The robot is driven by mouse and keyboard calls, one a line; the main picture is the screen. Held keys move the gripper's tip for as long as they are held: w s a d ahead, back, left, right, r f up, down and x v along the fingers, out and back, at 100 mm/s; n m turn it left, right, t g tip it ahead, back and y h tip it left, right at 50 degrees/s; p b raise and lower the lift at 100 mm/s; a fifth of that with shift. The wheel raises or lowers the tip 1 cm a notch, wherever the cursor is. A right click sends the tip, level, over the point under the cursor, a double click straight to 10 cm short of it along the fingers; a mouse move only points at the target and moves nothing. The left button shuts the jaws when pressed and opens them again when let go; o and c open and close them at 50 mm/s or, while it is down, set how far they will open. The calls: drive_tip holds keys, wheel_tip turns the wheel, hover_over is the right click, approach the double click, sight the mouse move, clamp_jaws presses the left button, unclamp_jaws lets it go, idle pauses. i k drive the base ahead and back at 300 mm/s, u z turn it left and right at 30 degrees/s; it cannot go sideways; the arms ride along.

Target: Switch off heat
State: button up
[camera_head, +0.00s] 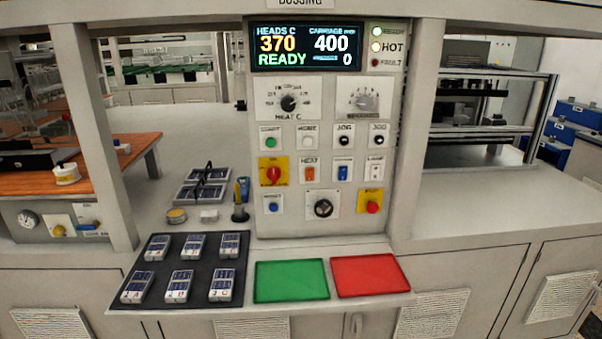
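The control panel (322,225) stands upright in the middle of the view. An orange rocker switch (310,174) labelled HEAT sits mid-panel on a white plate; its position is too small to tell. Above it is a black HEAT C dial (288,103). The display (306,47) reads HEADS C 370, READY, CARRIAGE 400 and 0. The green lamp (376,31) and the pale HOT lamp (376,47) look lit; the FAULT lamp (375,62) is dark red. My gripper is not in view.
Near the HEAT switch are a red knob (272,174) on yellow, blue switches (343,173) and a red button (372,208). On the front ledge are a black tray (152,270) of labelled blocks, a green pad (290,281) and a red pad (370,275). Posts flank the panel.

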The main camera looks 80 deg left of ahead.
sight(310, 171)
drive_tip(key=u, duration=2.85)
